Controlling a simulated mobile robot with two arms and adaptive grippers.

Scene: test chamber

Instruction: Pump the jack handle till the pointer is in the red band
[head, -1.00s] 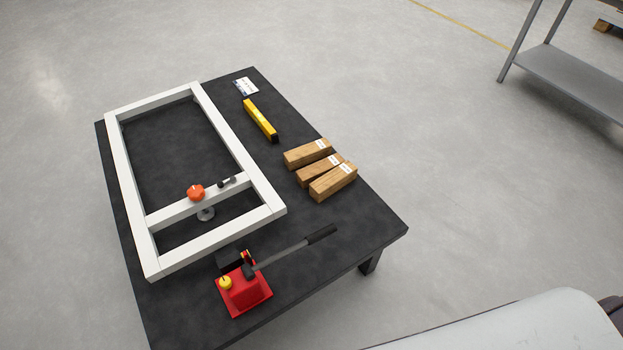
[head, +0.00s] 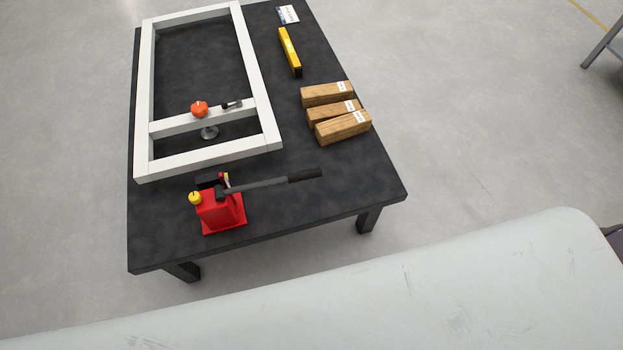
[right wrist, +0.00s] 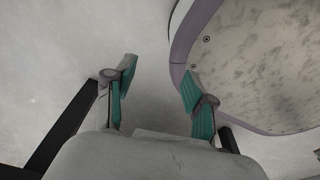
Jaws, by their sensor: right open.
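The red jack (head: 221,212) stands on the near part of the black table, with a yellow cap on its left. Its dark jack handle (head: 268,184) reaches out to the right and ends in a black grip. A small dark part with a bit of red and yellow sits behind the jack body; I cannot make out a pointer or a red band. My right gripper (right wrist: 155,90) shows in the right wrist view, open and empty, above the grey floor and away from the jack. My left gripper is in no view.
On the black table (head: 330,199) lie a white frame (head: 208,163) with an orange knob (head: 199,109), a yellow level (head: 290,52), wooden blocks (head: 343,128) and a card (head: 288,14). A grey shelf (head: 606,44) stands at far right. Table space right of the jack is clear.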

